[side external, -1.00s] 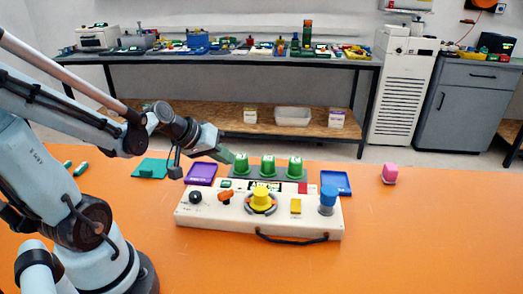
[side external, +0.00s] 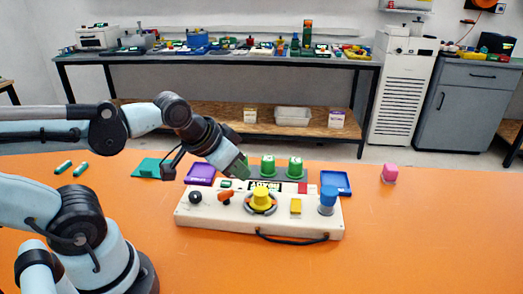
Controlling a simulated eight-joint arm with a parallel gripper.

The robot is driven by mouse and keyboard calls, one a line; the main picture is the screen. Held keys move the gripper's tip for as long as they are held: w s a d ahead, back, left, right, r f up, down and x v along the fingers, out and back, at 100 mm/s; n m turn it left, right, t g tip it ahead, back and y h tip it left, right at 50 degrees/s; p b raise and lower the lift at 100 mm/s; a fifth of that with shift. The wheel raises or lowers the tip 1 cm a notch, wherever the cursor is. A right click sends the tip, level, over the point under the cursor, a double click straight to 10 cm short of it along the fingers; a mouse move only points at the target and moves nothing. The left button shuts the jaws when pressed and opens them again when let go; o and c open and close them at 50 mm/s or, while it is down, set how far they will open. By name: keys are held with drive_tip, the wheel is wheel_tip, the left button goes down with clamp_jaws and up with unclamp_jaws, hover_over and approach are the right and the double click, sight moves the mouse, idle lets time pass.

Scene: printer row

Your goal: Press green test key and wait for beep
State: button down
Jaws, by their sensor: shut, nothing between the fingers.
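The white control panel (side external: 215,221) lies on the orange table. A small green key (side external: 226,184) shows near its back left edge, above an orange-red switch (side external: 224,197). My gripper (side external: 242,171) is shut and empty, with its greenish fingertips pointing down over the panel's back edge. In the picture the tips are just above and right of the green key, apparently not on it; their exact height is hard to tell. A dark display (side external: 265,186) with lettering sits right of the key. The gripper covers the leftmost green block behind the panel.
The panel also carries a black knob (side external: 195,197), a yellow knob (side external: 261,196), a yellow key (side external: 295,206) and a blue knob (side external: 327,200). Green blocks (side external: 295,167) stand behind it, between purple (side external: 200,174) and blue (side external: 336,182) trays. The front table is clear.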

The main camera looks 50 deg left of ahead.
wheel_tip(320, 180, up, 4)
drive_tip(key=m+g, duration=0.7)
drive_tip(key=m, duration=0.2)
hover_over(229, 185)
drive_tip(key=shift+s+f, duration=0.2)
wheel_tip(229, 185, down, 14)
idle(0.5)
drive_tip(key=shift+f, duration=0.9)
drive_tip(key=shift+w, duration=0.1)
